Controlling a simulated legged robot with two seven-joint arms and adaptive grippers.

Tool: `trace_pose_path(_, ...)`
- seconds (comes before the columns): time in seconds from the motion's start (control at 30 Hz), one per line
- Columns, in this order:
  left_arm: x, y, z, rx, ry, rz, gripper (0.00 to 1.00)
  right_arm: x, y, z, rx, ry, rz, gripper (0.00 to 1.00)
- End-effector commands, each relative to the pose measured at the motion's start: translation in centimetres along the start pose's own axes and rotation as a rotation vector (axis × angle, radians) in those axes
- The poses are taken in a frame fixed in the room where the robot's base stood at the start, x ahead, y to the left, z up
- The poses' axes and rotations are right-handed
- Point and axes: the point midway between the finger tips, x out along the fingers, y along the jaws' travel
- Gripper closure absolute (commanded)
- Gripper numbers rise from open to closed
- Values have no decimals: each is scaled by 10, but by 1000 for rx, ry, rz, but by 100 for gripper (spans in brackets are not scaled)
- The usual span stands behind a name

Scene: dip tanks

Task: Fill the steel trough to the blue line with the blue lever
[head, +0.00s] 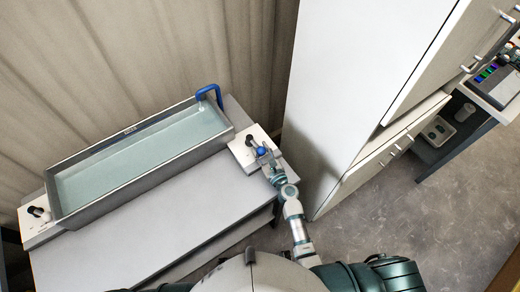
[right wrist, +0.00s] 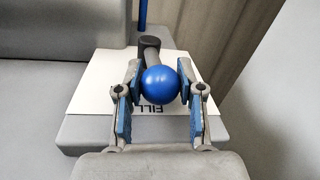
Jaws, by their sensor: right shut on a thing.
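The steel trough (head: 150,183) lies on the grey bench in the head view and holds pale greenish water. I cannot make out a blue line in it. A blue spout (head: 209,90) curves over its far right corner. The blue lever's round knob (right wrist: 160,84) is on a dark stem above a white plate marked FILL (right wrist: 95,88). My right gripper (right wrist: 160,95) is shut on this knob, one finger on each side. In the head view my right gripper (head: 268,161) is at the trough's right end. My left gripper is out of view.
A second white plate with a black lever (head: 38,212) sits at the trough's left end. The bench top (head: 150,235) in front is bare. A tall white cabinet (head: 345,80) stands close on the right. A pleated curtain (head: 130,50) hangs behind.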

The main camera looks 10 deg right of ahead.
Motion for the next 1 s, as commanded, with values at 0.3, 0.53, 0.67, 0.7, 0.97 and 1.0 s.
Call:
trace_pose_path(0.3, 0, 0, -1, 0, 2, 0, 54, -4, 0, -9, -1, 16, 0, 38)
trace_pose_path(0.53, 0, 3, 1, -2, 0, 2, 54, 0, 3, -5, -2, 11, 2, 37)
trace_pose_path(0.67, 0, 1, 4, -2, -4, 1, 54, -3, 4, -4, -3, 10, 2, 37)
trace_pose_path(0.7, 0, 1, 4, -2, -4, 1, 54, -6, 4, -5, -3, 11, 2, 37)
trace_pose_path(0.97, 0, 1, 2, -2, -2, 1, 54, -59, 3, -6, -2, 13, 3, 37)
trace_pose_path(1.0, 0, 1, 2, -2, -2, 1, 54, -68, 3, -6, -1, 13, 2, 37)
